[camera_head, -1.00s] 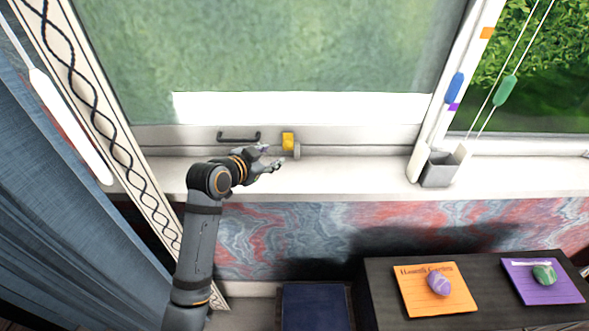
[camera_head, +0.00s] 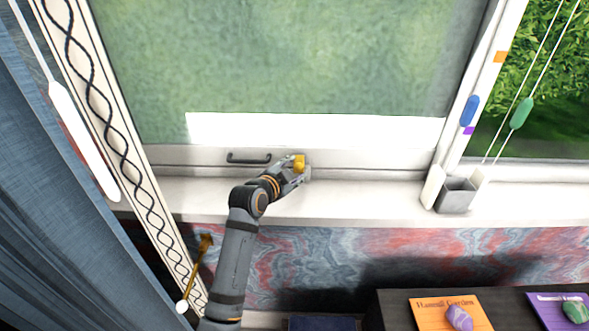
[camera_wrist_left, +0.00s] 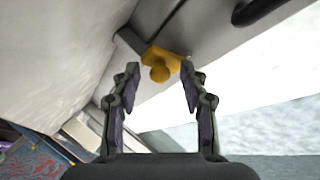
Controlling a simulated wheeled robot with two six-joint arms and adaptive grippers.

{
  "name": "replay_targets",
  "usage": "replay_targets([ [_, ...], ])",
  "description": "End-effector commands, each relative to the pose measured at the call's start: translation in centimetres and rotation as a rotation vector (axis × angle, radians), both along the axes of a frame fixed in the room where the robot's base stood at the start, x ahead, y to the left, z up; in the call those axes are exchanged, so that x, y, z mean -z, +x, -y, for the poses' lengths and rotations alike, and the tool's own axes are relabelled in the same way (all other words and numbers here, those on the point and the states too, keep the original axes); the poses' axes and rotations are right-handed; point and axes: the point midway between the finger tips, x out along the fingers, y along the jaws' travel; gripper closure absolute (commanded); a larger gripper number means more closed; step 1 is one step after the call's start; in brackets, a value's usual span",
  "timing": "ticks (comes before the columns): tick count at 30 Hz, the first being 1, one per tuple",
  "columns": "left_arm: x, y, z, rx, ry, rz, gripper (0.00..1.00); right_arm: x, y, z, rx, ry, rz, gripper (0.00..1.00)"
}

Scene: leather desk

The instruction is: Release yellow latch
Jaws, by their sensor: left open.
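The yellow latch (camera_head: 299,162) sits low on the white window frame, just right of a dark handle (camera_head: 248,158). In the left wrist view the latch (camera_wrist_left: 162,62) shows a yellow plate and a rounded knob, between and just beyond my fingertips. My left gripper (camera_head: 294,172) is at the latch; in the wrist view its two fingers (camera_wrist_left: 160,75) are apart with nothing held between them. I cannot tell whether a finger touches the latch. My right gripper is out of view.
The white sill (camera_head: 370,203) is clear around the arm. A grey holder (camera_head: 455,194) stands on it at the right, near hanging cords with a blue pull (camera_head: 469,110) and a green pull (camera_head: 521,113). A blue curtain (camera_head: 50,210) hangs at left. A dark cabinet (camera_head: 393,312) stands below.

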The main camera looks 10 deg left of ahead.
Motion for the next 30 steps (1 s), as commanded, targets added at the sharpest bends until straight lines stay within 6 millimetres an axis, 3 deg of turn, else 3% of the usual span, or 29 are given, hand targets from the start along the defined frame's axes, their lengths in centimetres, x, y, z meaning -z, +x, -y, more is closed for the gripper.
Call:
replay_targets([
  [9, 0.19, 0.5, 0.14, 0.0, -0.001, -0.001, 0.56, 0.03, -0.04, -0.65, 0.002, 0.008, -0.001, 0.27],
  [19, 0.18, 0.48, 0.13, 0.0, -0.001, -0.001, 1.0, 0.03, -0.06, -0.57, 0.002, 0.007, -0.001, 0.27],
  [30, 0.1, 0.48, 0.13, 0.0, -0.001, -0.004, 1.0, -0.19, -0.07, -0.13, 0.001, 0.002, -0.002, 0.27],
])
